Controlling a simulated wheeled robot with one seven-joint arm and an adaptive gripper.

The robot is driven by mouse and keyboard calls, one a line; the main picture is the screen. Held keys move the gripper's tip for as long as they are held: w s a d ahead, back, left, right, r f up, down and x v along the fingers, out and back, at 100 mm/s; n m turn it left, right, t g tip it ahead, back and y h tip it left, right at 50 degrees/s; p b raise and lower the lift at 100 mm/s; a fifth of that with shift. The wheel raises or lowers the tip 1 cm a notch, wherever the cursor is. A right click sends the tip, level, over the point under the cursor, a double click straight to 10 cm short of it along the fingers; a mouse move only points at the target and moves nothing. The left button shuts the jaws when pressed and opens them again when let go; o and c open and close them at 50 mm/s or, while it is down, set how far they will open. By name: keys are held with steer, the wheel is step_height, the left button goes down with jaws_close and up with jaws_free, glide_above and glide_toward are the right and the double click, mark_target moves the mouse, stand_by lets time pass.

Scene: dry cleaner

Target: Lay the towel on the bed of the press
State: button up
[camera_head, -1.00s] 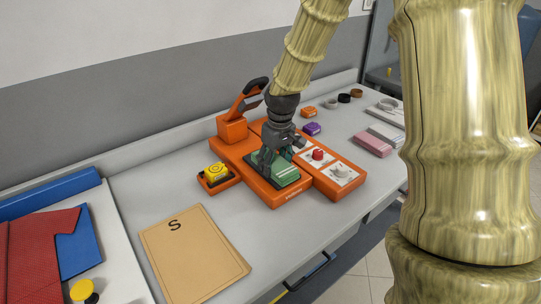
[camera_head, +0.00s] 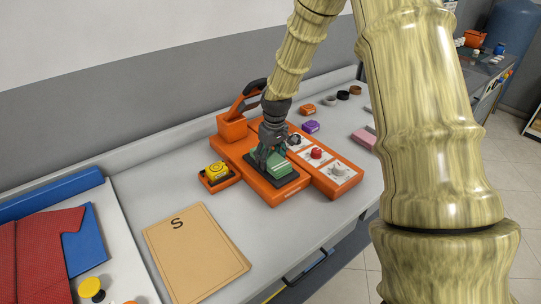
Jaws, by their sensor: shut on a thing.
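The press is an orange machine (camera_head: 290,196) on the grey counter, with its upper arm (camera_head: 232,126) and black handle raised at the back left. The green towel (camera_head: 275,171) is a small folded block at the dark bed (camera_head: 295,182) on the front of the press. My gripper (camera_head: 264,162) points down over the bed and is shut on the towel's left part. The towel appears to be on or just above the bed; I cannot tell whether it touches. The fingers hide part of the towel.
A tan board marked S (camera_head: 195,250) lies in front. A purple block (camera_head: 310,126) and a pink block (camera_head: 364,138) lie behind and right. Red cloth (camera_head: 40,255) is far left.

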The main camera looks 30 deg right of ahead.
mark_target(273, 159)
stand_by(0.3)
steer(key=o, duration=1)
steer(key=shift+f, duration=0.1)
steer(key=shift+o, duration=0.2)
step_height(273, 159, up, 12)
steer(key=s+b, duration=0.1)
steer(key=b, duration=0.1)
steer(key=shift+s, duration=0.25)
